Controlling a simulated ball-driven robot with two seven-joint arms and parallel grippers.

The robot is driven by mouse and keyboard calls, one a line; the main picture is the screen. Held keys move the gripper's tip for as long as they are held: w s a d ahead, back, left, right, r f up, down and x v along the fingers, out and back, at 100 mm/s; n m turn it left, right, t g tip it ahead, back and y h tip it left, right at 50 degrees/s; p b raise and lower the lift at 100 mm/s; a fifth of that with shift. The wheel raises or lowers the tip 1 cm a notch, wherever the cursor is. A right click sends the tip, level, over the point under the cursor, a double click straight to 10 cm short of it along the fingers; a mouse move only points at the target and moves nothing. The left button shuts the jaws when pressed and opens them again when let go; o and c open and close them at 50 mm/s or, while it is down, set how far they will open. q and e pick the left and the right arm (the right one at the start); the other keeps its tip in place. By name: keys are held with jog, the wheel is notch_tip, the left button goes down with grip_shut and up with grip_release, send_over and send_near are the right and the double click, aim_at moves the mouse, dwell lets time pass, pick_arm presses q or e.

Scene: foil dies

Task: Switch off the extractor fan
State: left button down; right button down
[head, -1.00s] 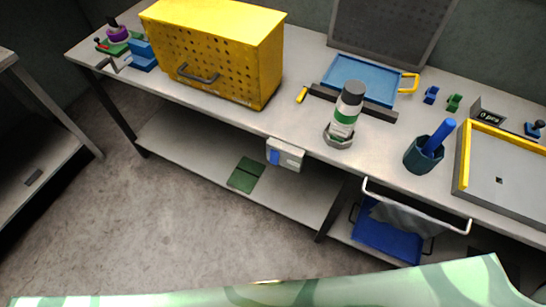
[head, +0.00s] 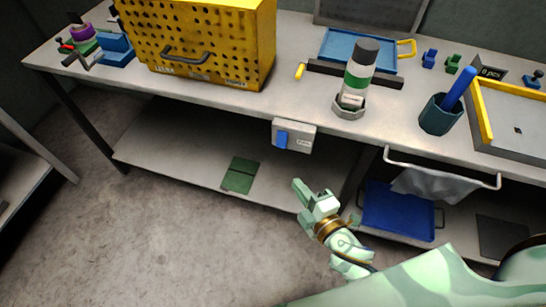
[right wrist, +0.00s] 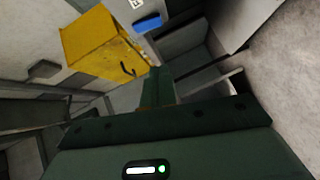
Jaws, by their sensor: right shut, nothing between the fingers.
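A white switch box (head: 304,139) with a blue rocker (head: 282,139) is fixed at the front edge of the workbench. Small lettering on its right half is too small to read. The blue rocker also shows at the top of the right wrist view (right wrist: 148,23). A dark grey panel (head: 370,12) stands at the back of the bench; I cannot tell whether it is the extractor fan. My right gripper (head: 299,190) is shut and empty, below and apart from the switch box, in front of the lower shelf. My left gripper is not in view.
A yellow perforated cabinet (head: 200,45) stands on the bench (head: 300,93). A bottle (head: 360,68), a dark cup (head: 440,116) and a blue tray (head: 350,47) stand right of it. A towel rail (head: 440,173) juts out right of the switch box. The floor in front is clear.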

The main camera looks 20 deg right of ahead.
jog(key=b, duration=0.2)
send_near(277, 144)
jog(key=w+a, duration=0.2)
jog(key=a, duration=0.1)
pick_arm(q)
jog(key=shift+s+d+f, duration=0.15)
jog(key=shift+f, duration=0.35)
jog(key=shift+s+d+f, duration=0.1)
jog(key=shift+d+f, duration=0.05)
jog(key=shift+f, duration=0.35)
pick_arm(e)
jog(key=shift+n, duration=0.4)
jog(key=shift+w+d+f, duration=0.1)
jog(key=shift+w+d, duration=0.25)
jog(key=shift+w, duration=0.25)
jog(key=shift+w+d+f, duration=0.15)
jog(key=shift+w+d, duration=0.15)
jog(key=shift+w, duration=0.35)
jog(key=shift+w+d+f, duration=0.1)
jog(key=shift+w+d, duration=0.25)
jog(key=shift+w, duration=0.25)
